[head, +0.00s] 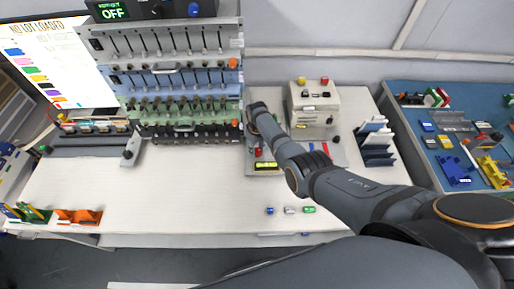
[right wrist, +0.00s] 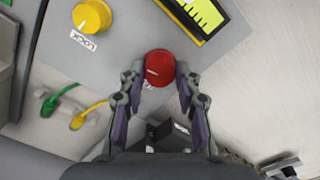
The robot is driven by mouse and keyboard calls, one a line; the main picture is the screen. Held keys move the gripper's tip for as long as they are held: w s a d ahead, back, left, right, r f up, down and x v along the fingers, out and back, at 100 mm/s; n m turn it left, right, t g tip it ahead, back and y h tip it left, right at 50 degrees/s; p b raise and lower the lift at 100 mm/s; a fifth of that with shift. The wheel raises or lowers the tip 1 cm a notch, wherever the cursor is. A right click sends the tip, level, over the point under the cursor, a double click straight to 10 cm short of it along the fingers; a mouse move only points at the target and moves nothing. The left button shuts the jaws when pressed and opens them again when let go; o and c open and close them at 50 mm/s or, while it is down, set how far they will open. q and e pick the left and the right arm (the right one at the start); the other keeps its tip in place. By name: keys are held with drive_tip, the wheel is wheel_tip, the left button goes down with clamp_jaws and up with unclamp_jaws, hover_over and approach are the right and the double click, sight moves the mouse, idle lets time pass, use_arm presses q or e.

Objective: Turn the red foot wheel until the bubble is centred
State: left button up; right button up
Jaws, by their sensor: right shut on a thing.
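The red foot wheel (right wrist: 159,66) is a round red knob with a pale line on its face, on a grey plate. My right gripper (right wrist: 160,76) is shut on it, one finger on each side. In the head view a red knob (head: 258,151) shows beside my right arm. The yellow-green level vial (right wrist: 203,13) with black marks is just above the wheel in the right wrist view, partly cut off. It also shows in the head view (head: 266,166). I cannot make out where the bubble lies. My left gripper is not in view.
A yellow knob (right wrist: 92,16) labelled LOCK is up left of the wheel. Green and yellow cable plugs (right wrist: 84,117) lie further left. In the head view a beige box (head: 316,112) stands behind, and small coloured cells (head: 290,210) lie in front.

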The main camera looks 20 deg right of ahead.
sight(257, 150)
drive_tip(key=m, duration=0.4)
drive_tip(key=shift+m, duration=0.3)
drive_tip(key=m, duration=0.4)
drive_tip(key=shift+m+p, duration=0.3)
drive_tip(key=shift+p, duration=0.05)
drive_tip(key=o, duration=1.1)
drive_tip(key=shift+o, duration=0.2)
wheel_tip(257, 150, up, 12)
